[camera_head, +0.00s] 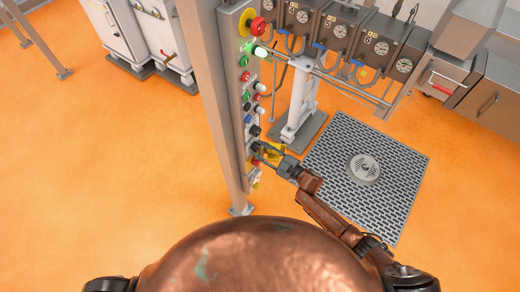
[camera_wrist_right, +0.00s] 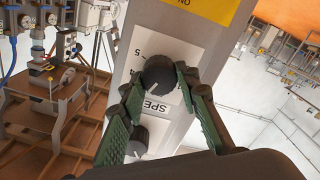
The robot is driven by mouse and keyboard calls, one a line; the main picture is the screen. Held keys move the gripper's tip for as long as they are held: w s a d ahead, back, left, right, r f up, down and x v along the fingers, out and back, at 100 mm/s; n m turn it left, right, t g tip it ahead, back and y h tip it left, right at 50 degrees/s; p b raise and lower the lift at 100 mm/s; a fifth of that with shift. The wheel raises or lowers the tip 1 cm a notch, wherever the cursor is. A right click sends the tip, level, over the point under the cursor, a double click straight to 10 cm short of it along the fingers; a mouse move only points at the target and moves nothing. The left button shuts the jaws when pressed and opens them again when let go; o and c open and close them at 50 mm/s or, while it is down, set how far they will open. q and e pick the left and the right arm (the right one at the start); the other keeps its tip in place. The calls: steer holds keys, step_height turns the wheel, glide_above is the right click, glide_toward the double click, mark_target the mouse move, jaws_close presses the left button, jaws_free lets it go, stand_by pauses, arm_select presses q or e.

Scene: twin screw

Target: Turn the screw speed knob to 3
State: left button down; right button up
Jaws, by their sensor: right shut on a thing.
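The black round screw speed knob (camera_wrist_right: 158,73) sits on a white label plate (camera_wrist_right: 185,52) in the right wrist view. Part of the lettering "SPE" and a "5" show on the plate. The knob's pointer and the number it marks cannot be made out. My right gripper (camera_wrist_right: 157,88) has its green-padded fingers on both sides of the knob, shut on it. In the head view my right gripper (camera_head: 262,152) is at the lower part of the tall grey control panel (camera_head: 232,110). The knob is mostly hidden there. My left gripper is in neither view.
Several coloured buttons and a red emergency stop (camera_head: 257,26) stick out higher on the panel. Gauge boxes (camera_head: 345,35) stand behind. A floor grate (camera_head: 400,165) lies to the right; orange floor is open at left.

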steer(key=shift+f, duration=0.1)
steer(key=o, duration=1.2)
steer(key=shift+c, duration=0.2)
steer(key=shift+d, duration=0.1)
steer(key=v, duration=1.2)
